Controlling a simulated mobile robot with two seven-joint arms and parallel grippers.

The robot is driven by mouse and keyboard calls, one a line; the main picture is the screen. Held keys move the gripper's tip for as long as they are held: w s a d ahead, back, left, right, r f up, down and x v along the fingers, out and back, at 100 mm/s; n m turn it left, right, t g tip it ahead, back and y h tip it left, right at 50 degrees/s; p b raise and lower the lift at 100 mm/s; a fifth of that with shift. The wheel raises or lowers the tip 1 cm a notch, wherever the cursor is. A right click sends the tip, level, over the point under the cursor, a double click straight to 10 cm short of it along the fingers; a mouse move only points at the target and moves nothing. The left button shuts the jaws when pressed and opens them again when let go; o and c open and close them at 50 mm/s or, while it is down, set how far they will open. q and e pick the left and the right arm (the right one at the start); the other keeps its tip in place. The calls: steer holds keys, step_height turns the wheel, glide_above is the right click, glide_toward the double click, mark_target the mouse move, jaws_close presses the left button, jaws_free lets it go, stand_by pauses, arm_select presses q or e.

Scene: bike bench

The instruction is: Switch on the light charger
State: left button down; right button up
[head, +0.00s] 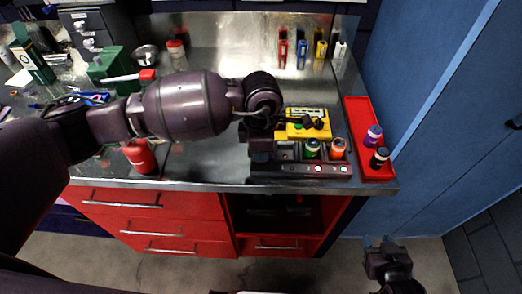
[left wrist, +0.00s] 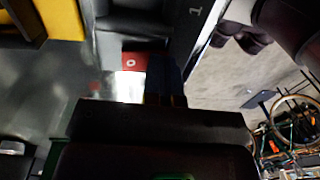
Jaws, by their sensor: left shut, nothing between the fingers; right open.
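The light charger (head: 285,172) is a dark box along the front edge of the bench. A green light (head: 312,148) and an orange light (head: 338,148) stand in its bays, and a small red spot (head: 318,169) shows on its front. My left gripper (head: 262,158) is over the charger's left end, shut and empty. In the left wrist view a red switch (left wrist: 133,62) marked 0 shows just beside the closed fingertips (left wrist: 165,88); whether they touch it I cannot tell. My right gripper (head: 380,243) is open and empty, low in front of the bench.
A yellow case (head: 293,130) lies behind the charger. A red tray (head: 358,115) at the right holds a purple and a black light. Several coloured items hang at the back wall. Red drawers (head: 120,198) are below; my left arm crosses the bench.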

arm_select(q)
steer(key=shift+w, duration=0.1)
steer(key=shift+w+r, duration=0.1)
steer(key=shift+w, duration=0.45)
steer(key=shift+w+r, duration=0.1)
steer(key=shift+r, duration=0.05)
arm_select(e)
steer(key=shift+s+f, duration=0.45)
arm_select(q)
steer(key=shift+r, duration=0.15)
arm_select(e)
steer(key=shift+w, duration=0.1)
